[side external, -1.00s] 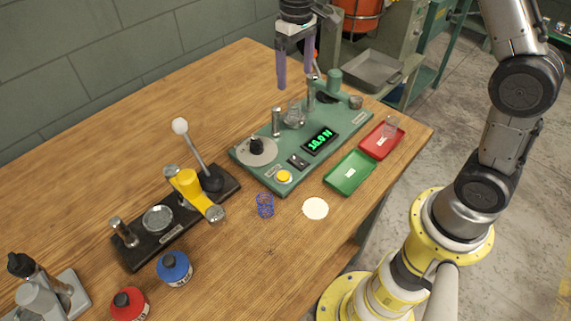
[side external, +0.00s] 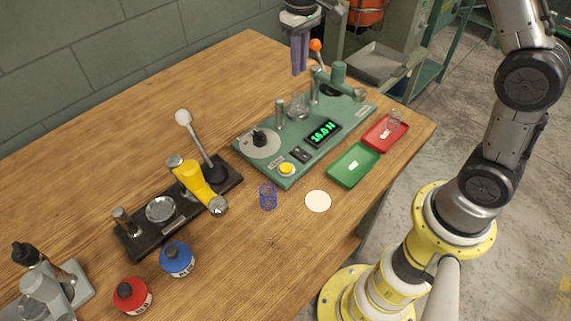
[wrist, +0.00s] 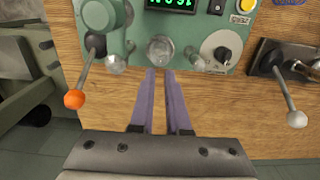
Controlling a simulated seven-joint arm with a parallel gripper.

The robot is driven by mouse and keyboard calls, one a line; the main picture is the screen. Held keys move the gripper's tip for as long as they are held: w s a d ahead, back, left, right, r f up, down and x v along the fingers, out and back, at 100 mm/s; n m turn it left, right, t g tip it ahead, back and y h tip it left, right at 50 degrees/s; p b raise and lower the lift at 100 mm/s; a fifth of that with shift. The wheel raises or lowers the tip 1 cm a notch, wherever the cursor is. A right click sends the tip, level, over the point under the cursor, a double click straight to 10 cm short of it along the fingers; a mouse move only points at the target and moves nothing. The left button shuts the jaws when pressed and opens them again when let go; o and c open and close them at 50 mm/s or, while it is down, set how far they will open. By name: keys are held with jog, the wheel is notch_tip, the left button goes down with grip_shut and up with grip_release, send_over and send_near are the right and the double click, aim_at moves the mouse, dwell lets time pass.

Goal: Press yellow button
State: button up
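The yellow button (side external: 287,169) sits near the front left corner of the green tester panel (side external: 328,147) in the side view. It also shows at the top edge of the wrist view (wrist: 246,5), right of the green display. My gripper (side external: 299,70) is up above the table behind the panel, well away from the button. Its two purple fingers are drawn together with only a narrow gap and nothing between them; the wrist view shows them pointing toward the panel's back edge (wrist: 160,72).
The panel carries upright metal posts, a black knob (side external: 259,137), a lit display (side external: 322,133) and an orange-knobbed lever (side external: 316,45). A blue spring (side external: 268,196), white disc (side external: 318,201), green tray (side external: 352,165) and red tray (side external: 384,133) lie nearby. A white-knobbed lever (side external: 183,117) stands left.

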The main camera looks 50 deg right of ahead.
grip_shut()
dwell(1.1)
jog(key=shift+s+a+f+n, duration=0.1)
jog(key=shift+s+a+n, duration=0.1)
jog(key=shift+n, duration=0.1)
jog(key=s+a+m+t+h, duration=0.1)
jog(key=s+a+m+t, duration=0.2)
jog(key=m, duration=0.7)
jog(key=s+a+m+t+h, duration=0.1)
jog(key=s+a+m+t, duration=0.2)
jog(key=a+m, duration=0.4)
jog(key=s+a+f+m+t, duration=0.1)
jog(key=s+a+m, duration=0.4)
jog(key=m, duration=0.9)
jog(key=shift+s+t+h, duration=0.15)
jog(key=shift+t+h, duration=0.25)
jog(key=shift+t, duration=0.5)
